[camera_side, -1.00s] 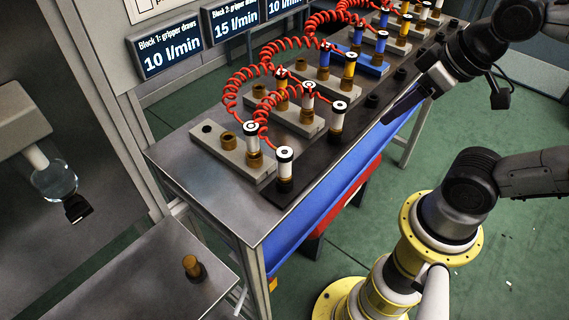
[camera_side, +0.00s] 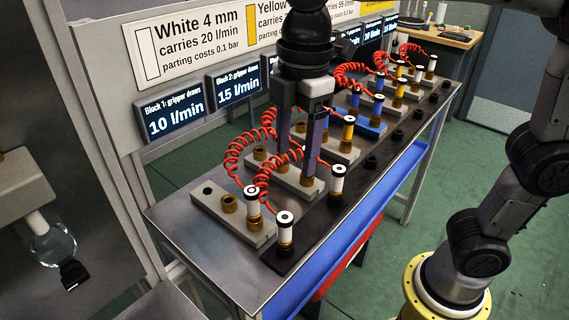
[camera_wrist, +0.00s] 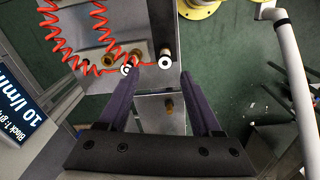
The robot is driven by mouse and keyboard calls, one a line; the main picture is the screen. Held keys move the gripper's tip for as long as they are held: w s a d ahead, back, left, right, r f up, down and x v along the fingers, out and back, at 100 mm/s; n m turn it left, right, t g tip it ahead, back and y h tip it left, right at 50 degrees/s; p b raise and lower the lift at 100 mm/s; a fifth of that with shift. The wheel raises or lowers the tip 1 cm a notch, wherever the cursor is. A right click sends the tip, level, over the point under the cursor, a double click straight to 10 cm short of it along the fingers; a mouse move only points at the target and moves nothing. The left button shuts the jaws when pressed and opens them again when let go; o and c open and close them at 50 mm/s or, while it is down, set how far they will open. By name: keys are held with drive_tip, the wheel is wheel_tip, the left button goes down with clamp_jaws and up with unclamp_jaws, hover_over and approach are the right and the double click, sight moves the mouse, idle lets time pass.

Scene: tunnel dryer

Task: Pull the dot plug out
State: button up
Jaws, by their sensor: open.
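My gripper (camera_side: 298,165) is open and points down in the side view, its two dark fingers in front of or over the second block. In the wrist view its fingers (camera_wrist: 161,82) are spread, with nothing between their tips. In the wrist view two plug tops (camera_wrist: 127,68) and (camera_wrist: 166,62) show round marks. I cannot tell which mark is a dot. The fingers hide part of the second block.
Red coiled hoses (camera_side: 240,150) arch beside the fingers. Further back stand blue (camera_side: 377,106) and yellow (camera_side: 348,130) plugs in blocks. Displays (camera_side: 175,115) and a sign (camera_side: 195,45) stand behind. The bench's front left top (camera_side: 190,245) is bare.

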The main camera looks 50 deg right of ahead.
sight(285, 217)
drive_tip(key=shift+n+g, duration=0.3)
drive_tip(key=shift+n, duration=0.1)
drive_tip(key=a+f, duration=0.1)
drive_tip(key=f, duration=0.4)
drive_tip(key=a+f, duration=0.1)
drive_tip(key=f, duration=0.9)
drive_tip(key=shift+s+a+f, duration=0.1)
drive_tip(key=shift+a+f, duration=0.25)
drive_tip(key=shift+a, duration=0.05)
clamp_jaws()
